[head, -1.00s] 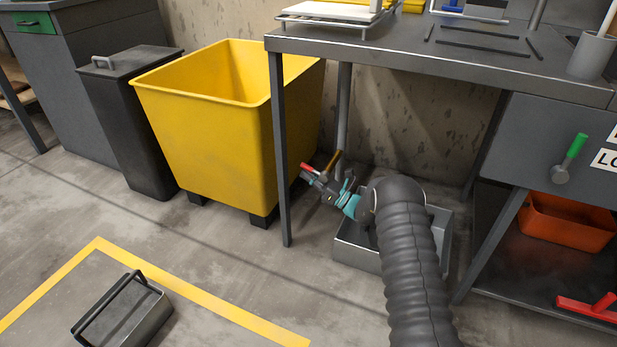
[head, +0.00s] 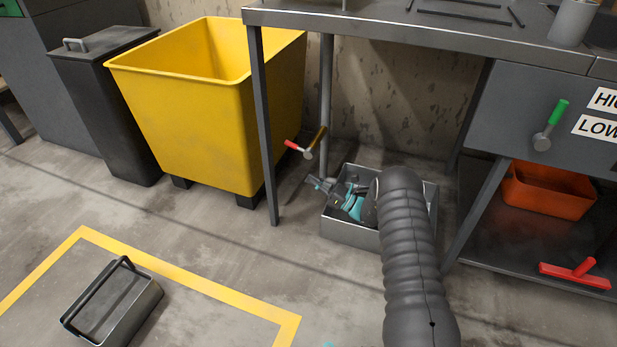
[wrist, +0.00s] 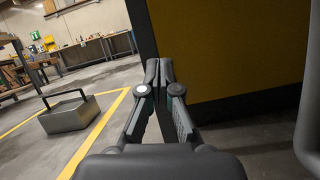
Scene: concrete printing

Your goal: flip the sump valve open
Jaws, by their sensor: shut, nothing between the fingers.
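The sump valve (head: 309,153) sits on the grey pipe under the table. It has a brass-coloured part and a lever with a red end that points left and slightly up. My gripper (head: 312,182) is low under the table, below the valve and apart from it, over the left rim of a grey metal tray (head: 352,231). In the wrist view my gripper (wrist: 159,66) has its fingertips together with nothing between them. The valve lever does not show in the wrist view.
The table leg (head: 263,130) stands just left of the valve, with a yellow bin (head: 190,125) behind it. A grey pipe (wrist: 308,135) edges the wrist view at right. A lidded grey container (head: 115,305) sits on open floor at lower left.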

